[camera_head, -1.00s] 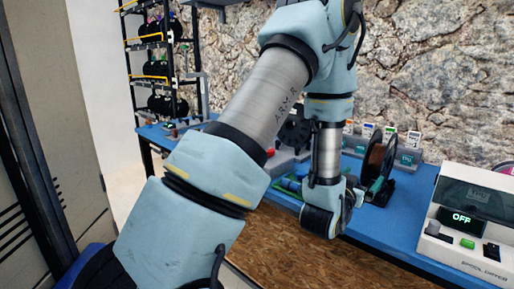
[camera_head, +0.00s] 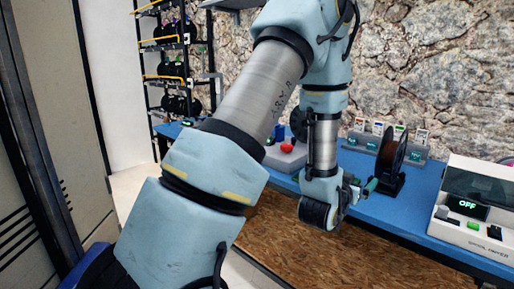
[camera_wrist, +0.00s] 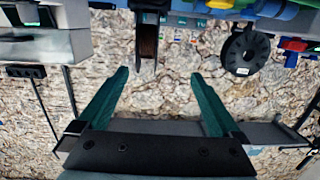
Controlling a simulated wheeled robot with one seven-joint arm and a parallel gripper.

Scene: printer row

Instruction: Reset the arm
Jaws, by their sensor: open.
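My arm crosses the middle of the head view, bent downward at the elbow. My gripper (camera_head: 369,186) hangs at the front edge of the blue workbench (camera_head: 411,197), partly hidden by my wrist. In the wrist view its two green fingers (camera_wrist: 158,88) are wide apart with nothing between them. A filament spool on a black stand (camera_head: 390,160) is just beyond the gripper in the head view. I cannot tell whether the fingers touch it there; in the wrist view the spool (camera_wrist: 147,46) is apart from them.
A white dryer reading OFF (camera_head: 478,203) stands on the bench at right. A red knob-like item (camera_head: 287,147) sits left of my forearm. A spool rack (camera_head: 177,62) stands at the back left. A grey cabinet (camera_head: 38,130) is close at left. A stone wall closes the back.

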